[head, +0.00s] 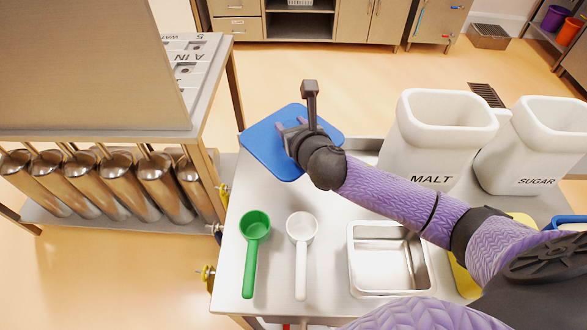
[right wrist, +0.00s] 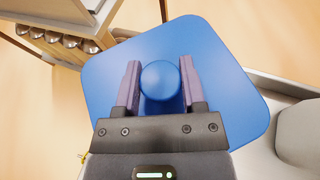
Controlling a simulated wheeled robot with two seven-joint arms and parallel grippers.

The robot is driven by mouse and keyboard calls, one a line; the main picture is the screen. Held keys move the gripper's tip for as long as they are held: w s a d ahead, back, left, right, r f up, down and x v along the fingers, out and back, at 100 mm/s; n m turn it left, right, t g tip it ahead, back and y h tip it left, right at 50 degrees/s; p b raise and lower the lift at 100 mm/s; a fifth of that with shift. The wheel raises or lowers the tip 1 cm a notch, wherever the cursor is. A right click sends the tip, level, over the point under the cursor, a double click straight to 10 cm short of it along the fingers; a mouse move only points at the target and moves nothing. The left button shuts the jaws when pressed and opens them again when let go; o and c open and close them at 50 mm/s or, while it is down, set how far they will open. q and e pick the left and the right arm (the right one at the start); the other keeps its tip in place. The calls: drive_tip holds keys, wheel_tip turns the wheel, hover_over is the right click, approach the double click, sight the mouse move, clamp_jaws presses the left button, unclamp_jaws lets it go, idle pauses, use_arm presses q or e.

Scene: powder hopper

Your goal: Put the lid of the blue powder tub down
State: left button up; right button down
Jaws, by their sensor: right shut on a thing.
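The blue lid (head: 262,152) is a flat rounded square with a round knob. My right gripper (head: 290,128) is shut on the knob, with one finger on each side of it. In the right wrist view the lid (right wrist: 232,95) fills the middle, with the knob between the fingers of the gripper (right wrist: 160,85). In the head view the lid overlaps the table's far left corner. I cannot tell its height above the table. Two open white tubs stand at the right, marked MALT (head: 432,150) and SUGAR (head: 525,155). My left gripper is not in view.
The steel table (head: 325,275) holds a green scoop (head: 254,245), a white scoop (head: 301,245) and a steel tray (head: 358,288). Bare table lies around the scoops. A hopper stand with steel cylinders (head: 110,185) is at the left. A blue-edged item (head: 570,221) shows at the right edge.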

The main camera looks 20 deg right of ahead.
sight(296, 114)
drive_tip(key=d, duration=0.1)
drive_tip(key=w+d, duration=0.1)
drive_tip(key=shift+d+r+p, duration=0.15)
drive_tip(key=shift+d+p, duration=0.15)
drive_tip(key=shift+d, duration=0.1)
drive_tip(key=shift+d+f+b, duration=0.25)
drive_tip(key=shift+f+b, duration=0.1)
drive_tip(key=shift+f, duration=0.35)
drive_tip(key=shift+f+b, duration=2.65)
drive_tip(key=shift+f, duration=2.3)
drive_tip(key=shift+c, duration=0.9)
unclamp_jaws()
